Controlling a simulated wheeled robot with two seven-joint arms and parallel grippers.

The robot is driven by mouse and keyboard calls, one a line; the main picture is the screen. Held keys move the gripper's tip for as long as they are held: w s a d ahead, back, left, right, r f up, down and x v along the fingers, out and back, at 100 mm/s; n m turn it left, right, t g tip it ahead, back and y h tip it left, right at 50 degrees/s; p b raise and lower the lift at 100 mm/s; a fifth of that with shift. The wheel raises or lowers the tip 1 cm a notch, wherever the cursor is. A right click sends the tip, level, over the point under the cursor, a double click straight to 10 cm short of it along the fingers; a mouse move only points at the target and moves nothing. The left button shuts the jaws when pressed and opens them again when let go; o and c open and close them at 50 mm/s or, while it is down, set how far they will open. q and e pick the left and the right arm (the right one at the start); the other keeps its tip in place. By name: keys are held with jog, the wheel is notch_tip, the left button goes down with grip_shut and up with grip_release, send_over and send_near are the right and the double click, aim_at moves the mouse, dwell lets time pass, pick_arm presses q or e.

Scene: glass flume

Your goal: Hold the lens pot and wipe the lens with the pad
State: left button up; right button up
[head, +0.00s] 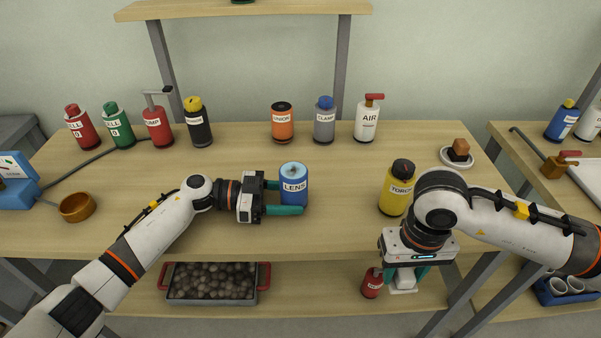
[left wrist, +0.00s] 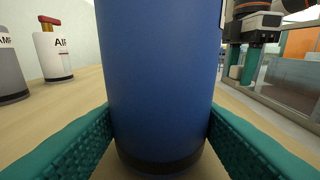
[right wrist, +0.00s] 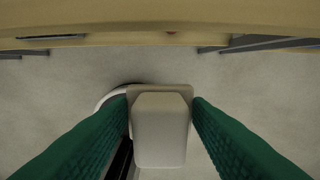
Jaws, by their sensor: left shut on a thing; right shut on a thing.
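The lens pot (head: 293,190) is a blue cylinder labelled LENS, upright on the table, with a pale blue lens on top. My left gripper (head: 287,197) is shut around its sides; the pot also fills the left wrist view (left wrist: 160,80). My right gripper (head: 405,277) is in front of the table's front edge, pointing down, shut on the white pad's block handle. The pad (head: 403,287) hangs below the fingers; its handle shows between them in the right wrist view (right wrist: 160,128). The pad is well apart from the lens, to its right and lower.
A yellow TORQUE bottle (head: 396,190) stands between the pot and my right arm. Several bottles line the back, including the white AIR bottle (head: 367,121). A saucer (head: 456,158) holds a brown block. A tray of stones (head: 212,300) and a red can (head: 372,283) are below the tabletop.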

aim_at(282, 170)
dwell(0.3)
jog(key=w+a+r+m, duration=0.2)
jog(key=w, duration=0.2)
jog(key=w+a+r+m, duration=0.2)
jog(key=w+m, duration=0.1)
jog(key=w, duration=0.1)
jog(key=w+a+r+m, duration=0.2)
jog(key=w+a+m, duration=0.1)
jog(key=shift+w+r, duration=0.4)
jog(key=w+a+r+m, duration=0.7)
jog(key=a+r+m, duration=0.25)
jog(key=r, duration=0.25)
notch_tip(282, 170, down, 7)
jog(key=shift+d+f, duration=0.15)
jog(key=shift+d, duration=0.05)
jog(key=shift+s+a+f+m, duration=0.1)
jog(key=shift+a+f+m, duration=0.15)
jog(key=shift+a, duration=0.45)
jog(key=shift+c, duration=0.4)
jog(key=shift+s+a, duration=0.2)
jog(key=shift+a, duration=1.7)
jog(key=shift+d, duration=2.7)
notch_tip(282, 170, up, 8)
jog(key=shift+w+r, duration=0.15)
jog(key=shift+w, duration=0.1)
